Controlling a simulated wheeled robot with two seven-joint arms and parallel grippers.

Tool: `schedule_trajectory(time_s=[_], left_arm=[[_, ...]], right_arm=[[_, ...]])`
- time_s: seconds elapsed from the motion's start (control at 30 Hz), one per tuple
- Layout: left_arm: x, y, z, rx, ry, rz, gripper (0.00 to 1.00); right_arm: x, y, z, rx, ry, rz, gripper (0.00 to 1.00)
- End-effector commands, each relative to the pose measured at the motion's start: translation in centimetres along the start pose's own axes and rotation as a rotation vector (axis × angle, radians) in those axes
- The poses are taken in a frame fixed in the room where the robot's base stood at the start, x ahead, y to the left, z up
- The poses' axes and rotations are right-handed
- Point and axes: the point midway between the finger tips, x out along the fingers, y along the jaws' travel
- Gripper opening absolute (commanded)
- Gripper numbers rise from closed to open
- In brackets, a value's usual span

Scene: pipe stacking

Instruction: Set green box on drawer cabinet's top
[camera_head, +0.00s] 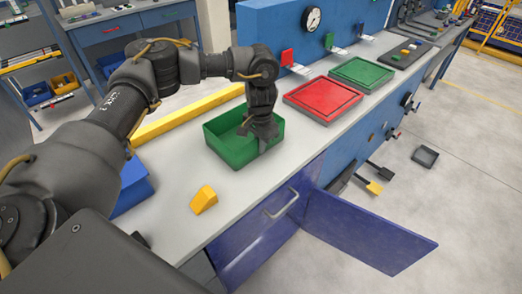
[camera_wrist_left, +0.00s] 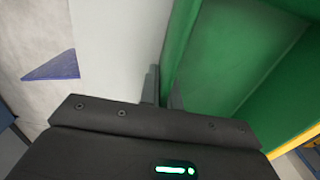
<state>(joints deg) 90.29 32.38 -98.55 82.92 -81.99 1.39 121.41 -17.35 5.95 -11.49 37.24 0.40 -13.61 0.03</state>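The green box (camera_head: 225,150) is an open-topped box on the grey workbench top in the head view. My left gripper (camera_head: 264,140) points down at the box's right wall. In the left wrist view, the two fingers (camera_wrist_left: 164,95) stand close on either side of the green wall (camera_wrist_left: 179,45), one inside the box and one outside, and look shut on it. Whether the box's bottom touches the bench is hard to tell. A blue unit with drawers (camera_head: 128,25) stands at the back left; I cannot tell whether it is the drawer cabinet. My right gripper is out of view.
A yellow block (camera_head: 203,199) lies on the workbench (camera_head: 235,192) in front of the box. A blue bin (camera_head: 132,187) stands to its left. Red (camera_head: 322,98) and green (camera_head: 361,73) trays lie farther right. A blue cabinet door (camera_head: 365,232) hangs open below the bench.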

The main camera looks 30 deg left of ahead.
Motion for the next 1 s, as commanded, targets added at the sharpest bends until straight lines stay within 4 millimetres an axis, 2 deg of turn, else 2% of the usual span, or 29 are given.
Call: schedule_trajectory(time_s=[0.1,0.3,0.33,0.47,0.6,0.8,0.87,1.0], left_arm=[[-0.2,0.0,0.0,0.001,0.001,0.000,0.00],[0.1,0.1,0.0,0.000,-0.001,0.001,0.00],[0.1,0.1,0.0,0.001,-0.001,0.001,0.08],[0.1,0.0,0.0,0.001,-0.001,0.001,0.25],[0.1,0.0,0.0,0.001,-0.001,0.001,0.26],[-0.2,0.0,0.0,0.001,0.001,0.000,0.26],[-0.8,0.0,-0.1,0.001,0.002,-0.001,0.26],[-3.1,0.0,-0.1,0.002,0.004,-0.001,0.26]], right_arm=[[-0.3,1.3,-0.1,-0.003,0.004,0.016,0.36],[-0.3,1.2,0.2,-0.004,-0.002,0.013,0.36],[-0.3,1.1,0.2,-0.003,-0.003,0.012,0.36],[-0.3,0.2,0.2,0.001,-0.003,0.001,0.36],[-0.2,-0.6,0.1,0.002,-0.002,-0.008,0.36],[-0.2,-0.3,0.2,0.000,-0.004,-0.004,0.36],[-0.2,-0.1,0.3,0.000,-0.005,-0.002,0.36],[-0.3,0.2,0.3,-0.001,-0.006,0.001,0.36]])
